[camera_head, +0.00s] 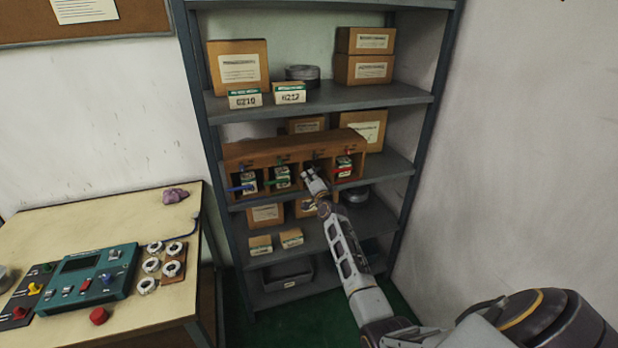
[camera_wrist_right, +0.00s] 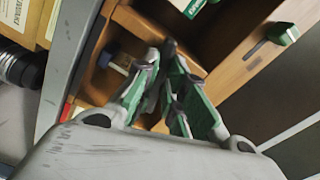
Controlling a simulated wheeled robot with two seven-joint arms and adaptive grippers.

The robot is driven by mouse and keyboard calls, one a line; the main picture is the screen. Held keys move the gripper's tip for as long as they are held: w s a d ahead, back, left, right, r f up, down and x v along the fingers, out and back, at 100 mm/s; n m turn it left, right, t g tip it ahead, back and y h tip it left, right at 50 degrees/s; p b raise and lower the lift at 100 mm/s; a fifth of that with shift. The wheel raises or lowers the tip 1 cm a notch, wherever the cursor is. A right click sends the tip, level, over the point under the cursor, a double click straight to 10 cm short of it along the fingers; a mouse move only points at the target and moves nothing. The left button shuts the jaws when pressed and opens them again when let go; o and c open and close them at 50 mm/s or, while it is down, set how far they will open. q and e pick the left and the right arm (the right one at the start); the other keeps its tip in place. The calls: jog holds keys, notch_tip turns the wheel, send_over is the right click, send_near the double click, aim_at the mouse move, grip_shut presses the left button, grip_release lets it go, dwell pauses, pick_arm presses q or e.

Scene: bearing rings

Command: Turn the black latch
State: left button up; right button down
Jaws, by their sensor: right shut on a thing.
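A wooden cabinet (camera_head: 262,150) with several open compartments stands on the middle shelf. A blue latch (camera_head: 240,188), a green latch (camera_head: 281,182) and a red latch (camera_head: 344,170) show on its front. My right gripper (camera_head: 311,178) is at the compartment between the green and red latches, where the black latch is mostly hidden by the fingers. In the right wrist view my right gripper (camera_wrist_right: 166,62) has its fingers close together against the cabinet front (camera_wrist_right: 218,82), shut on what seems to be the black latch. A green-ended latch (camera_wrist_right: 284,34) is to the right. My left gripper is out of view.
Shelf boards (camera_head: 330,95) lie above and below the cabinet. Cardboard boxes (camera_head: 240,66) stand above, and small boxes (camera_head: 291,238) stand below. A table (camera_head: 60,225) with a teal control panel (camera_head: 88,277) is at the left.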

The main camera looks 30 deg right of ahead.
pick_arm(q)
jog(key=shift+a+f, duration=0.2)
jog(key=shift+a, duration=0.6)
pick_arm(e)
jog(key=m, duration=0.2)
jog(key=f+m, duration=0.1)
jog(key=m, duration=0.1)
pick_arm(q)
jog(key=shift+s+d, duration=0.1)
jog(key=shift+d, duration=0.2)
pick_arm(e)
jog(key=c, duration=1.5)
grip_release()
jog(key=shift+d, duration=0.1)
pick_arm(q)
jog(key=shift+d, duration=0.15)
pick_arm(e)
jog(key=shift+s, duration=0.1)
